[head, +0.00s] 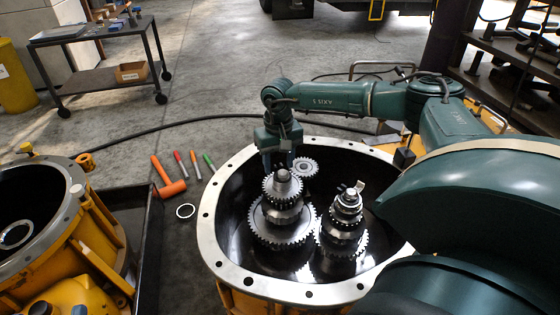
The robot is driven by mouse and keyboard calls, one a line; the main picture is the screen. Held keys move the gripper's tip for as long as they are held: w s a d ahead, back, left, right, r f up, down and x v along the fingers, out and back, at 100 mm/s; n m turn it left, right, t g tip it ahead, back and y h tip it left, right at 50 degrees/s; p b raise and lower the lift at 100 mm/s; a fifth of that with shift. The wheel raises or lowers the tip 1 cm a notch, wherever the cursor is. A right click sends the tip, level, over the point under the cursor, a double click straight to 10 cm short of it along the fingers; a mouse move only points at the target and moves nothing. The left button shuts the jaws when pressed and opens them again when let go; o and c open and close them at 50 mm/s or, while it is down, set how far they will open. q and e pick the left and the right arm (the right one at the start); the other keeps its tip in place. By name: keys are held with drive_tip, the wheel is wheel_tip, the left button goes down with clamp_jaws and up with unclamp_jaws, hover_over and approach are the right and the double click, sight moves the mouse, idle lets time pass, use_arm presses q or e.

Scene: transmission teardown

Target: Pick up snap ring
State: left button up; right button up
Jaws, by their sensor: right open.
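My right gripper (279,158) hangs at the end of my green arm, jaws pointing down and apart, with nothing visible between them. It is just above or around the top of the left gear shaft (283,176) in the round housing; I cannot tell if it touches. A snap ring is too small to make out on this shaft, and the gripper partly hides the shaft's top. A second geared shaft (347,205) stands to the right. A small metal ring (185,217) lies on the floor left of the housing; I cannot tell if it is the snap ring.
The housing's pale bolted rim (209,213) surrounds the gears. A small gear (304,168) sits behind them. An orange mallet (172,188) and several hand tools lie on the floor to the left. A second yellow housing (100,240) stands far left. A cart (110,75) is behind.

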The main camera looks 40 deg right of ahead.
clamp_jaws()
idle(0.4)
drive_tip(key=shift+s, duration=0.1)
drive_tip(key=shift+r, duration=0.3)
use_arm(q)
drive_tip(key=m+p, duration=0.1)
drive_tip(key=p, duration=0.3)
drive_tip(key=shift+a+r+y, duration=0.3)
drive_tip(key=shift+a+y, duration=0.1)
use_arm(e)
wheel_tip(320, 180, up, 10)
drive_tip(key=shift+f, duration=0.2)
